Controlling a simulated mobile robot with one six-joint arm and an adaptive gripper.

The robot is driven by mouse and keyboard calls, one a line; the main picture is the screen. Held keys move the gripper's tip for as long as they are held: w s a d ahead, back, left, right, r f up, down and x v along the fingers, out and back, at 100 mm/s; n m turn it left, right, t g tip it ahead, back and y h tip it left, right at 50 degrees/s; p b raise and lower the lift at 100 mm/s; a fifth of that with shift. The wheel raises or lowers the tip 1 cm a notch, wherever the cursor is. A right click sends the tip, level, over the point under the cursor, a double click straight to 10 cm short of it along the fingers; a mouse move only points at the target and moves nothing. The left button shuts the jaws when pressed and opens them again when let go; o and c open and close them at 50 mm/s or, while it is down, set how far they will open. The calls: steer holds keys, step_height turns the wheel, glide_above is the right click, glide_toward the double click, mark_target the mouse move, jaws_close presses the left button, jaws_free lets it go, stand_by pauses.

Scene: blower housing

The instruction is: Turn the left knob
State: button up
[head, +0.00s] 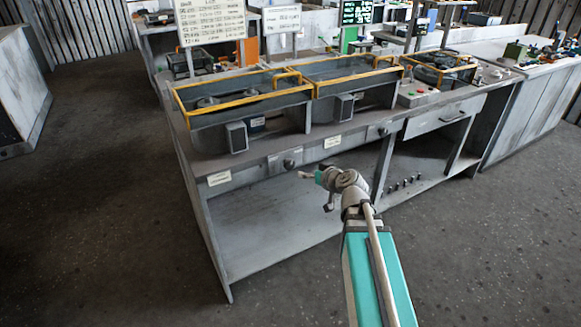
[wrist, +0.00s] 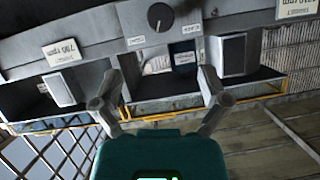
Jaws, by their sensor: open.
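The left knob (head: 289,163) is a small dark round knob on the front panel of the workbench. It lies between two white labels. In the wrist view, which is upside down, the left knob (wrist: 160,17) shows at the top middle, with a light pointer line and small labels around it. My gripper (head: 317,190) is in front of the bench, to the right of and lower than this knob in the head view. In the wrist view my gripper (wrist: 158,72) has its two fingers spread and empty, apart from the knob. A second knob (head: 382,131) is farther right on the panel.
Two grey blower housings with yellow rails, one on the left (head: 238,101) and one on the right (head: 345,78), stand on the bench top. A drawer (head: 444,117) is at the right. The lower shelf (head: 262,222) is mostly bare. The floor in front is clear.

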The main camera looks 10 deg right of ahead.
mark_target(291, 165)
steer(key=shift+w+f, duration=0.1)
steer(key=b+x, duration=0.5)
steer(key=x, duration=0.8)
steer(key=shift+w+a+f, duration=0.1)
steer(key=shift+w+a, duration=0.1)
steer(key=shift+c, duration=0.2)
steer(key=c, duration=1.1)
